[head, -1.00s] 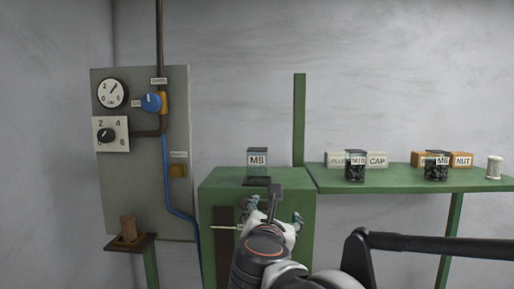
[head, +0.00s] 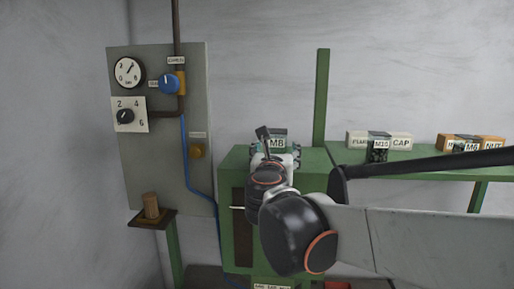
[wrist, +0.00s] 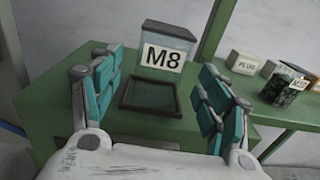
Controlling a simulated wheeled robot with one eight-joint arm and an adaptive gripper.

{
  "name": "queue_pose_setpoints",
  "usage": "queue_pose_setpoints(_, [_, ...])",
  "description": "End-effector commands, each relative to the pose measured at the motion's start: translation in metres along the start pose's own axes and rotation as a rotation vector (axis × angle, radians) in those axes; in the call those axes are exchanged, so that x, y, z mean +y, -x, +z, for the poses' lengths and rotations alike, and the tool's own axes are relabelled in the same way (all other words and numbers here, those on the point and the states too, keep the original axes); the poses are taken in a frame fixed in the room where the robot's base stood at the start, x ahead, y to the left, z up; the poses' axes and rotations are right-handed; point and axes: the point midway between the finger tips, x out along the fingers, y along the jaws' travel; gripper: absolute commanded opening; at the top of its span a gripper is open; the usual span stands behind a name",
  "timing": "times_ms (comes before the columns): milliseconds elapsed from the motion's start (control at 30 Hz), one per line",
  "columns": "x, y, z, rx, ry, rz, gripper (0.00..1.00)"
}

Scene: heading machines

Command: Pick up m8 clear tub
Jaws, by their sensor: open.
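The M8 clear tub (wrist: 168,47) stands upright on top of the green machine cabinet (wrist: 50,110), behind a dark square recess or tray (wrist: 152,96). It looks see-through and empty, with a white M8 label on its front. In the head view the tub's label (head: 277,142) shows just beyond my gripper (head: 275,152), and the rest is mostly hidden. In the wrist view my gripper (wrist: 158,95) is open, its teal-padded fingers spread left and right. The tub is ahead, between the finger lines and beyond the tips, apparently not touched.
A green shelf (head: 420,158) on the right holds the M10 tub (head: 377,150), the M6 tub (head: 470,147) and label boxes. A green post (head: 321,100) rises behind the cabinet. A grey panel (head: 165,125) with gauge and knobs stands left.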

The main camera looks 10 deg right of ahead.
Motion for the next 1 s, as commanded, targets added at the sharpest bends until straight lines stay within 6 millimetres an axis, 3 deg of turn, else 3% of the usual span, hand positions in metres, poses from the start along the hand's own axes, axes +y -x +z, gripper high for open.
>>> queue_pose_setpoints(500, [0.000, -0.051, 0.004, 0.000, -0.001, -0.001, 0.70])
queue_pose_setpoints(767, [0.001, -0.053, 0.003, 0.000, -0.001, 0.000, 0.70])
queue_pose_setpoints(833, [0.001, -0.053, 0.003, 0.000, -0.001, 0.000, 0.61])
queue_pose_setpoints(1000, [0.001, -0.053, 0.003, 0.000, -0.001, 0.001, 0.22])
